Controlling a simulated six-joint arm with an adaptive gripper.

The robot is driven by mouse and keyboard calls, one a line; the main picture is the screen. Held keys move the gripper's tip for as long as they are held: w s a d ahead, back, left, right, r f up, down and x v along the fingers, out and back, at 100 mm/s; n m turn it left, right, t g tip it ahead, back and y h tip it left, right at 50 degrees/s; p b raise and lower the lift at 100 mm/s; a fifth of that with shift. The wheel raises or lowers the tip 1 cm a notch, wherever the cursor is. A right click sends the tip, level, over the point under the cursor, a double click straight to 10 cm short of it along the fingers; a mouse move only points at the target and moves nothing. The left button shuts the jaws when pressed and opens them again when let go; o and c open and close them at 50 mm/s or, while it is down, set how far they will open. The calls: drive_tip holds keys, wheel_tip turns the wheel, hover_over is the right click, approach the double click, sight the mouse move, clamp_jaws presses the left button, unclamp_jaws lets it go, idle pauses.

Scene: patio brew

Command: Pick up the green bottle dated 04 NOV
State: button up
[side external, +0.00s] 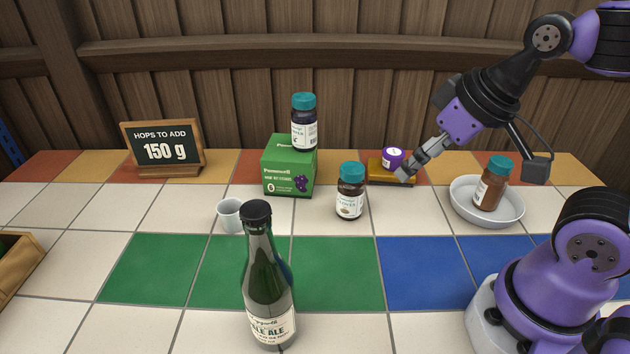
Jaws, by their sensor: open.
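A dark green bottle (268,285) with a black cap stands upright at the front of the tiled table, a little left of the middle. Its cream label reads "PALE ALE"; no date can be read on it from here. My gripper (405,177) is at the back right, its fingers pointing down and left beside a small purple-lidded pot (394,157). It is open, and I see nothing held in it. It is well behind and to the right of the bottle.
A white cup (230,215) stands just behind the bottle. A teal-lidded jar (350,192), a green box (287,168) with another jar (303,122) on top, and a white bowl (460,208) holding a brown jar (491,185) stand farther back. A sign (163,147) reads "150 g".

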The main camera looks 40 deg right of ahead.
drive_tip(key=c, duration=0.3)
drive_tip(key=n+g+y, duration=0.3)
drive_tip(key=n+y, duration=0.1)
drive_tip(key=n, duration=0.7)
approach(252, 235)
drive_tip(key=d+f, duration=0.1)
drive_tip(key=shift+n, duration=0.3)
drive_tip(key=x, duration=0.4)
drive_tip(key=shift+w+a+f, duration=0.2)
drive_tip(key=shift+w+a, duration=0.1)
drive_tip(key=shift+a, duration=0.15)
drive_tip(key=shift+w+d+x, duration=0.1)
drive_tip(key=shift+w+x, duration=0.05)
drive_tip(key=shift+x, duration=1.35)
drive_tip(key=shift+w+d+x, duration=0.15)
drive_tip(key=shift+x, duration=1.35)
